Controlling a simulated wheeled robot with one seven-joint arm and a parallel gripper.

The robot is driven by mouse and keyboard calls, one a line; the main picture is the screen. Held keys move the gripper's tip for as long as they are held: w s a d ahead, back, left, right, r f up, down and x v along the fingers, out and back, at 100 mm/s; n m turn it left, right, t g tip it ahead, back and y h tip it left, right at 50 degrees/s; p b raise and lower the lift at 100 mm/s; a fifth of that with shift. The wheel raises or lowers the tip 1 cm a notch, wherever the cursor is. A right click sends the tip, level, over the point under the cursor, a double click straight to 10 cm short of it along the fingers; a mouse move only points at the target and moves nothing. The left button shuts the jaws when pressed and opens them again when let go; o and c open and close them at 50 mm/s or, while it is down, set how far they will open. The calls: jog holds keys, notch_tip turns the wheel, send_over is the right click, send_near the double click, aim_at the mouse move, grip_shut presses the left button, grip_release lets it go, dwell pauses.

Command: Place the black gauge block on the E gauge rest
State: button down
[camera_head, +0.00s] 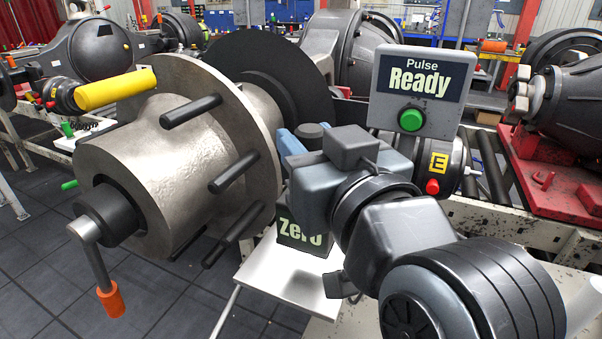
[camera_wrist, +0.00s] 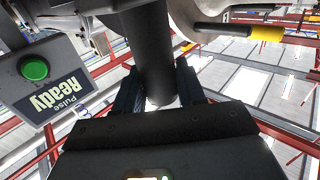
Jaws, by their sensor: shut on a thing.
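My gripper (camera_head: 297,145) is shut on a black cylindrical piece, which I take for the black gauge block (camera_head: 313,131). In the wrist view the dark cylinder (camera_wrist: 150,50) stands between the two fingers (camera_wrist: 157,92) and runs to the top edge. In the head view its lower part is hidden by my gripper. A yellow E label (camera_head: 439,163) sits on a grey housing with a red button, right of my wrist and partly behind it. I cannot make out the E gauge rest itself; my arm covers much of that area.
A large grey hub (camera_head: 150,150) with black studs stands close left of my gripper. A dark block marked Zero (camera_head: 300,232) is below it by a white shelf (camera_head: 290,275). The Pulse Ready sign (camera_head: 415,90) with a green button stands behind my wrist.

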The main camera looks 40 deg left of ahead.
jog(key=shift+s+a+f, duration=0.25)
jog(key=shift+a+f, duration=0.05)
jog(key=shift+a, duration=0.15)
jog(key=shift+f, duration=1.95)
jog(key=shift+f, duration=0.2)
jog(key=c, duration=0.7)
grip_release()
jog(key=shift+o, duration=0.2)
jog(key=shift+r, duration=0.15)
jog(key=b+v, duration=0.1)
jog(key=v, duration=1.1)
jog(key=shift+b, duration=0.4)
